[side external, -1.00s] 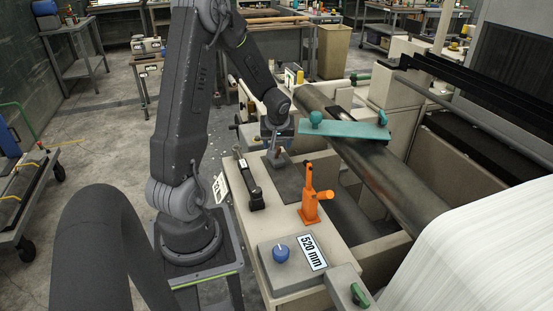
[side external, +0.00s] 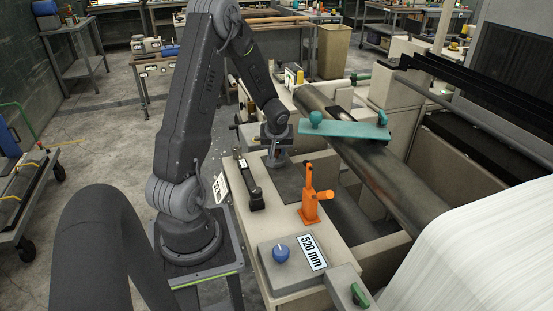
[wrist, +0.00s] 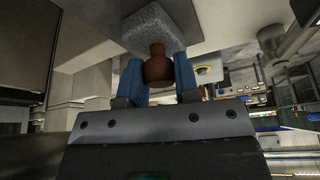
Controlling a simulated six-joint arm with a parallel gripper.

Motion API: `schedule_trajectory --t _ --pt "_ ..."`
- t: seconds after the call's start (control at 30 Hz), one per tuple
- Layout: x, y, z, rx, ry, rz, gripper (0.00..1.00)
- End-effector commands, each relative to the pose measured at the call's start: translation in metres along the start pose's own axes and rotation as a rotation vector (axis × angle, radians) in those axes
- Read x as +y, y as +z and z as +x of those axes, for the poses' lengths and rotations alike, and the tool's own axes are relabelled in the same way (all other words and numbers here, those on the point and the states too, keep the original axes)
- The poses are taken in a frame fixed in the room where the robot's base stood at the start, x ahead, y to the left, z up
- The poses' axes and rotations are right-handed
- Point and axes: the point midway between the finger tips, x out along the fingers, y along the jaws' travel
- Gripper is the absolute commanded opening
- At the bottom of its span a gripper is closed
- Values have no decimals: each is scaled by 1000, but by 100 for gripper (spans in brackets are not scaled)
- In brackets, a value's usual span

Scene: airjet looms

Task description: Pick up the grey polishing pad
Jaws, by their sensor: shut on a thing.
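The grey polishing pad (wrist: 145,30) is a speckled block with a brown knob-like handle (wrist: 157,68), seen at the top of the wrist view. My gripper (wrist: 157,72) has its two blue fingers on either side of the handle and is shut on it. In the side view my gripper (side external: 277,160) points down over the back part of the beige machine top, by the dark flat plate (side external: 292,182). The pad is hard to make out there, and I cannot tell whether it touches the surface.
An orange upright tool (side external: 312,205) stands right of the plate, and a black clamp-like device (side external: 250,185) stands left of it. A teal bar (side external: 345,132) lies across the dark roller behind. A blue knob (side external: 281,253) and a "520 mm" label (side external: 312,253) are in front.

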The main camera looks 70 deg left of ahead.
Motion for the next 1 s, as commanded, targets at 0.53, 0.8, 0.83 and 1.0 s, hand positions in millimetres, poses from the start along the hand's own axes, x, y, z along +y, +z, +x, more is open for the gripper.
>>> schedule_trajectory --t 0.53,0.8,0.83,1.0 --pt "0 -10 -20 6 1 -3 5" --pt "0 -30 -69 5 2 -3 5" --pt "0 -31 -74 5 3 -2 5" --pt "0 -37 -90 2 0 -1 5"
